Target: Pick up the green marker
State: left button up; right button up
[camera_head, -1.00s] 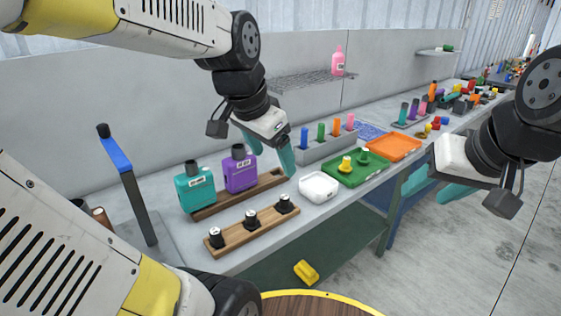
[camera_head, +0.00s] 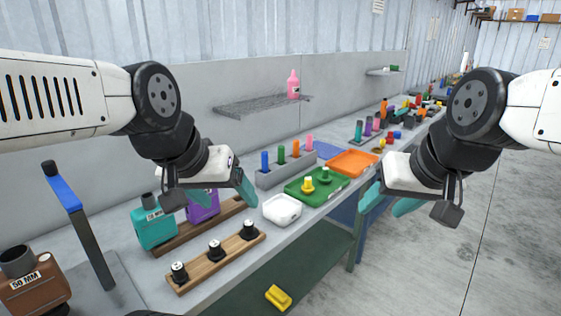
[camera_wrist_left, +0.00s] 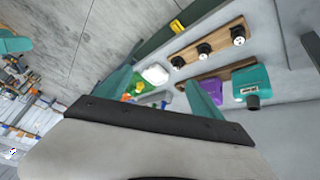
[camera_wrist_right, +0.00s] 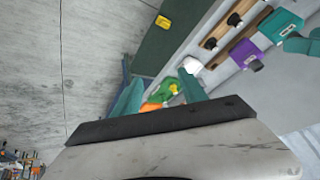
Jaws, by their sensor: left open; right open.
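The green marker (camera_head: 281,154) stands upright in a grey holder (camera_head: 282,175) on the bench, between a blue marker (camera_head: 264,161) and an orange marker (camera_head: 295,148). A pink marker (camera_head: 309,143) stands at the holder's far end. My left gripper (camera_head: 238,190) is open and empty, left of the holder and nearer to me, above the bench by the purple bottle. My right gripper (camera_head: 388,203) is open and empty, over the bench's front edge to the right of the green tray. I cannot pick out the green marker in the wrist views.
A white dish (camera_head: 282,209), a green tray (camera_head: 330,196) with a yellow and a green part, and an orange tray (camera_head: 353,163) lie in front of the holder. A wire shelf (camera_head: 262,105) with a pink bottle hangs behind.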

aim_at(280, 148)
jog(key=u, duration=2.25)
jog(key=k+z, duration=0.1)
jog(key=z, duration=1.9)
jog(key=i+l+u, duration=0.1)
jog(key=i+l, duration=0.4)
jog(key=i+l+u, duration=0.15)
jog(key=i+l, duration=0.35)
jog(key=i+l+u, duration=0.1)
jog(key=i+l, duration=0.3)
jog(key=l, duration=0.2)
